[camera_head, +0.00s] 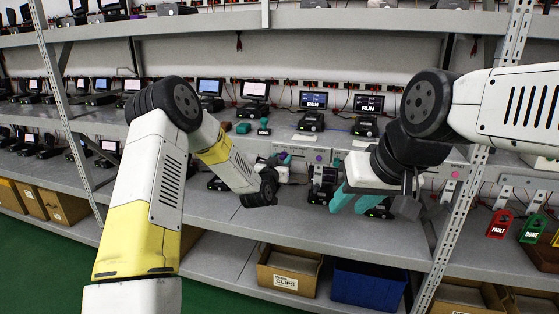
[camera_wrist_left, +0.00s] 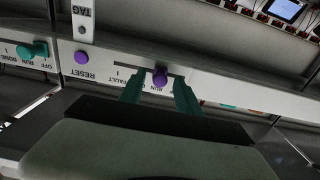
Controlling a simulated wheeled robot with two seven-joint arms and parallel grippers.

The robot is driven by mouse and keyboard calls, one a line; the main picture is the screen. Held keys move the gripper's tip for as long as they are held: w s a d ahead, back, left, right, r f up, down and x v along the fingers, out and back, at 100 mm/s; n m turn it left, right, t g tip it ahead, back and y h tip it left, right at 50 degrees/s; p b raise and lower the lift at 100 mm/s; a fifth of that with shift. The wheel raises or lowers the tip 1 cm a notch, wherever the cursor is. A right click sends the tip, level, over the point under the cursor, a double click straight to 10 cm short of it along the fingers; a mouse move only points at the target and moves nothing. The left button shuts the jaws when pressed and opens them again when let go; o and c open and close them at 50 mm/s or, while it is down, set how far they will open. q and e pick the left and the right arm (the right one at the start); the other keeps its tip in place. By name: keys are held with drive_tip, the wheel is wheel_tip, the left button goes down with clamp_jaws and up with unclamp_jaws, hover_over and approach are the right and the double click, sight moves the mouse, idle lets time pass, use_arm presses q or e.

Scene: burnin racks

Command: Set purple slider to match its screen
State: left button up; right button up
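In the left wrist view the purple slider (camera_wrist_left: 160,77) is a small knob on a white label strip. FAULT shows left of it; lettering that looks like RUN sits by the knob, partly hidden. My left gripper (camera_wrist_left: 160,82) is open, its two teal fingers apart on either side of the knob, with gaps visible; contact cannot be told. In the head view my left gripper (camera_head: 282,157) is at the shelf-edge strip, partly hidden. My right gripper (camera_head: 350,207) is open and empty before the shelf. Two screens (camera_head: 313,100) (camera_head: 369,104) read RUN; which belongs to the slider is unclear.
A purple button (camera_wrist_left: 82,57) marked RESET and a teal slider (camera_wrist_left: 40,50) sit left on the strip. A TAG plate (camera_wrist_left: 83,15) hangs nearby. Red FAULT (camera_head: 499,224) and green DONE (camera_head: 534,228) tags hang right. A CLIPS box (camera_head: 286,282) and blue bin (camera_head: 368,286) stand below.

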use_arm(q)
drive_tip(key=v, duration=0.7)
drive_tip(key=shift+s, duration=0.25)
drive_tip(key=shift+a, duration=0.1)
drive_tip(key=shift+r, duration=0.1)
drive_tip(key=s+a+r+g+y, duration=0.1)
drive_tip(key=s+a+r+g, duration=0.25)
drive_tip(key=s+r, duration=0.3)
drive_tip(key=s+a+r+g+y, duration=0.1)
drive_tip(key=s+a+r+g, duration=0.1)
drive_tip(key=s+a+r, duration=0.4)
drive_tip(key=s+a+n+g, duration=0.1)
drive_tip(key=s+a+g, duration=0.1)
drive_tip(key=s, duration=1.1)
drive_tip(key=s+a+n+g+y, duration=0.1)
drive_tip(key=s+a+n+g, duration=0.1)
drive_tip(key=s, duration=1.1)
drive_tip(key=shift+a+g, duration=0.75)
